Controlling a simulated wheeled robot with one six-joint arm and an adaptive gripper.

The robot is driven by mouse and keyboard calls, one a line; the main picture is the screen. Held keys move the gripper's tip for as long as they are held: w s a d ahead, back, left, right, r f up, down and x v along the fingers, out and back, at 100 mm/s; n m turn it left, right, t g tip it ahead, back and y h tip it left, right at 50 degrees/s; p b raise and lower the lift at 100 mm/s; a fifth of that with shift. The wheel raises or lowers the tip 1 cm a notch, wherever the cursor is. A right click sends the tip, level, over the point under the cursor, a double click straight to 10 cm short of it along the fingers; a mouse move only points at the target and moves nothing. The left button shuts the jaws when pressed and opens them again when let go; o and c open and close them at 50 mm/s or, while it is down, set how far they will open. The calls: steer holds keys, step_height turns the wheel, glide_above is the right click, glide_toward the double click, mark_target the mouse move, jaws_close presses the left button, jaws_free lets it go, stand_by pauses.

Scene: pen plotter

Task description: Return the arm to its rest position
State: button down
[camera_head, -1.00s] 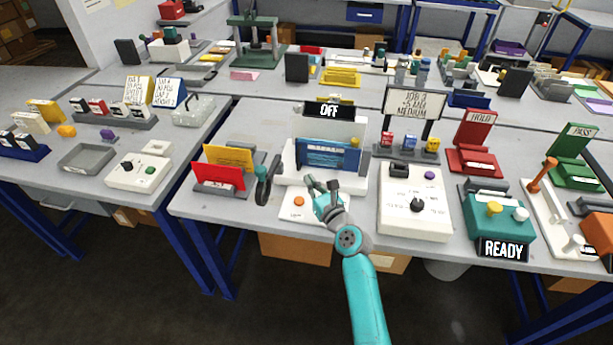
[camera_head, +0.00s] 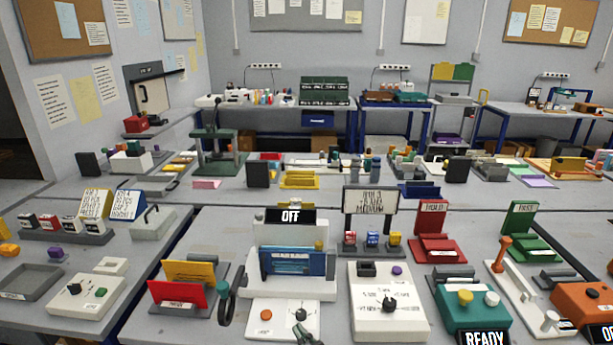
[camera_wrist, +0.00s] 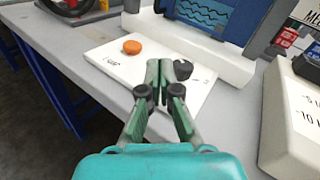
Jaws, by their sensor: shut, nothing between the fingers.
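My gripper (camera_wrist: 162,75) is shut and empty in the wrist view. It hangs over the front edge of the plotter's white control plate, which has an orange button (camera_wrist: 132,47) and a black knob (camera_wrist: 182,69). In the head view only a dark tip of my gripper (camera_head: 305,337) shows at the bottom edge; the rest of my arm is out of frame. The pen plotter (camera_head: 322,286) stands behind the plate with a blue patterned sheet (camera_head: 292,262) upright on it. Its sign (camera_head: 290,216) reads OFF.
A white box with a knob (camera_head: 388,305) stands right of the plotter. Red and yellow cards (camera_head: 178,296) stand in a rack at left. A teal box (camera_head: 472,310) marked READY is further right. The floor before the table shows clear in the wrist view.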

steer(key=s+d+f+n+h, duration=0.25)
steer(key=s+d+n, duration=0.2)
steer(key=s, duration=0.45)
steer(key=s+d+f+n+h, duration=0.25)
steer(key=s+d, duration=0.35)
steer(key=s, duration=0.3)
steer(key=s+d+f+n+h, duration=0.1)
steer(key=s+d+f+n, duration=0.35)
steer(key=s, duration=0.55)
steer(key=s+d+r+n+h, duration=0.1)
steer(key=s+d+r+n, duration=0.1)
steer(key=s+r+n, duration=0.5)
steer(key=s+d+r+n+h, duration=0.1)
steer(key=s+d+r+n, duration=0.2)
steer(key=s+r+n, duration=0.4)
steer(key=s+n, duration=0.1)
steer(key=s, duration=0.6)
steer(key=shift+s+n+h, duration=0.25)
steer(key=shift+n+h, duration=0.1)
steer(key=shift+h, duration=0.05)
